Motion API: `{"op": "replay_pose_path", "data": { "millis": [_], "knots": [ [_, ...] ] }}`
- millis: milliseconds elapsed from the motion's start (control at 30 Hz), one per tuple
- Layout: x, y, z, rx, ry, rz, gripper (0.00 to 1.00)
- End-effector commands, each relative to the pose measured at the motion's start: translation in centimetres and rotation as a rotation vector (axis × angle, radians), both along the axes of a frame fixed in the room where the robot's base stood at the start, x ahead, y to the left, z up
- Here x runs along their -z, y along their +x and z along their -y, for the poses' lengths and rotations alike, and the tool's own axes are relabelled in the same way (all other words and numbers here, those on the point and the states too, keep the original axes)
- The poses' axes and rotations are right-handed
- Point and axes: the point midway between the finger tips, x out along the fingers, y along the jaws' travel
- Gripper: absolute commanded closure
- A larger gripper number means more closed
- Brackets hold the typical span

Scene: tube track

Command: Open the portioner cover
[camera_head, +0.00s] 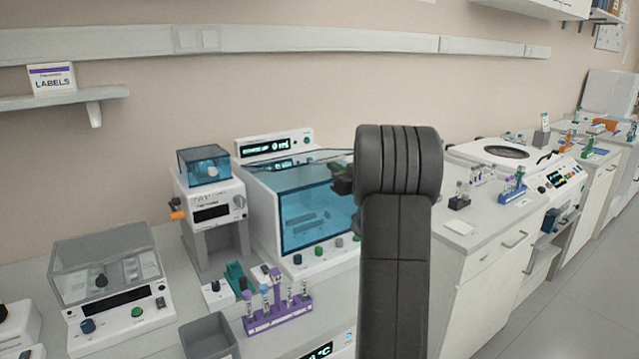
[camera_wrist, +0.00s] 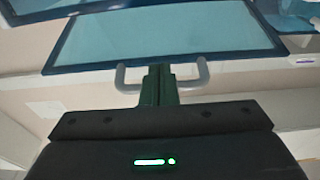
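The portioner appears to be the white cabinet (camera_head: 318,260) with a blue see-through cover (camera_head: 310,205) at the middle of the bench. My gripper (camera_head: 343,180) is at the upper right of this cover, partly hidden by my dark wrist. In the wrist view the cover's blue, dark-framed panel (camera_wrist: 165,32) fills the top. Below it is a grey U-shaped handle (camera_wrist: 201,78). My gripper's narrow dark fingers (camera_wrist: 159,84) are together across the middle of the handle's bar and look shut on it. How far the cover stands open, I cannot tell.
A small blue-lidded device (camera_head: 212,208) stands left of the portioner. A clear-covered box (camera_head: 105,265) is farther left. A purple tube rack (camera_head: 277,316) and a grey bin (camera_head: 209,338) stand in front. A centrifuge-like machine (camera_head: 505,153) is to the right.

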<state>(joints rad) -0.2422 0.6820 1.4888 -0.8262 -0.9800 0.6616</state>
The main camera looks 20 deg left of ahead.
Motion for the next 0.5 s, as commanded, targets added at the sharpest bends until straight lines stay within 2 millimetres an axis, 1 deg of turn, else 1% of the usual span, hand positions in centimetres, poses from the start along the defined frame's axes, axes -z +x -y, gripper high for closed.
{"op": "replay_pose_path", "data": {
  "millis": [33, 500],
  "knots": [
    [-0.8, 0.1, -0.2, -0.001, 0.001, 0.002, 1.00],
    [-4.2, 1.0, -1.4, -0.001, -0.001, 0.001, 1.00]
  ]
}}
